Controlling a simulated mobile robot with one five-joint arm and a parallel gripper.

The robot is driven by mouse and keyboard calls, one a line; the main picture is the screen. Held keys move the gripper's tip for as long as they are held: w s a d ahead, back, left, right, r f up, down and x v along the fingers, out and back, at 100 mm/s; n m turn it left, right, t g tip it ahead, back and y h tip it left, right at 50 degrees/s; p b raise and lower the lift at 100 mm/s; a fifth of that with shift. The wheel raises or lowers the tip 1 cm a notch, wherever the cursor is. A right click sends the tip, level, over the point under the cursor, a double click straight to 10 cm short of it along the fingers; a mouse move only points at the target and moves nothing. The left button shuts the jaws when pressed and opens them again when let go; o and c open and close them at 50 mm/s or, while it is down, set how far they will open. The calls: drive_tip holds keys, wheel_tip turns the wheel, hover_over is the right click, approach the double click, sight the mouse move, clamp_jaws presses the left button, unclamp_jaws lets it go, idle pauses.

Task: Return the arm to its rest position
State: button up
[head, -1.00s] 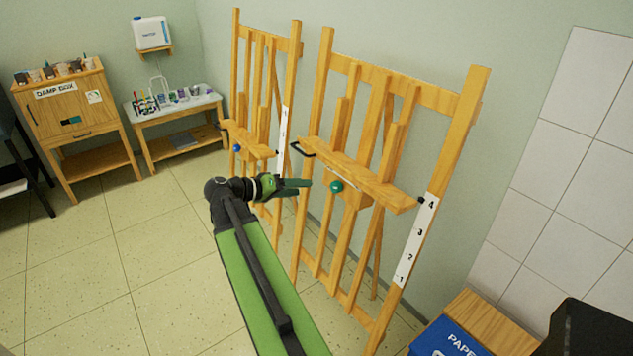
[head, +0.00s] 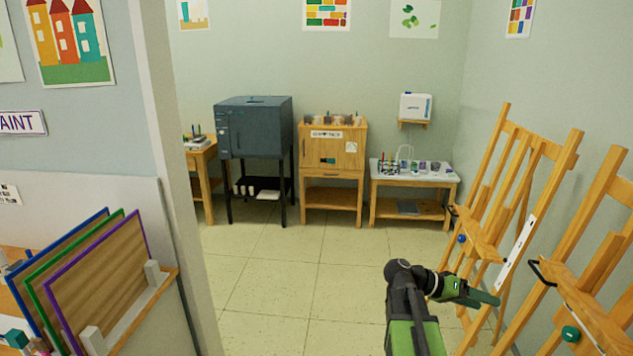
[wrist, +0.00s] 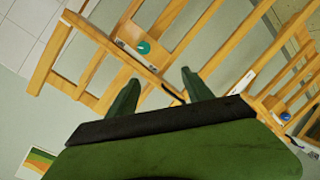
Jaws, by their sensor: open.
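My gripper (head: 484,296) is at the end of my green and black arm, at the lower right of the head view. It points right, toward the wooden easels. In the wrist view my gripper (wrist: 160,92) shows two green fingers spread apart with nothing between them. Beyond the fingers is the near easel (wrist: 100,50) with its teal knob (wrist: 143,47). The fingers look apart from the easel, though the exact gap is hard to tell.
The far easel (head: 515,190) and near easel (head: 590,290) stand along the right wall. A wooden damp box (head: 333,150), a dark cabinet (head: 255,128) and a low table (head: 412,180) line the back. Framed boards (head: 100,270) stand at left. The floor (head: 290,275) between is clear.

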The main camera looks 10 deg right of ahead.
drive_tip(key=w+a+f+n+t+y, duration=0.1)
drive_tip(key=a+f+n+y, duration=0.2)
drive_tip(key=a, duration=1)
drive_tip(key=w+a+f+n+t+y, duration=0.1)
drive_tip(key=a+f+n+y, duration=0.3)
drive_tip(key=a, duration=0.9)
drive_tip(key=w+a+f+n+t+y, duration=0.2)
drive_tip(key=a+f+n+y, duration=0.2)
drive_tip(key=a, duration=0.9)
wheel_tip(320, 180, down, 5)
drive_tip(key=shift+r+y, duration=0.2)
drive_tip(key=shift+y, duration=1)
drive_tip(key=shift+w+d, duration=0.1)
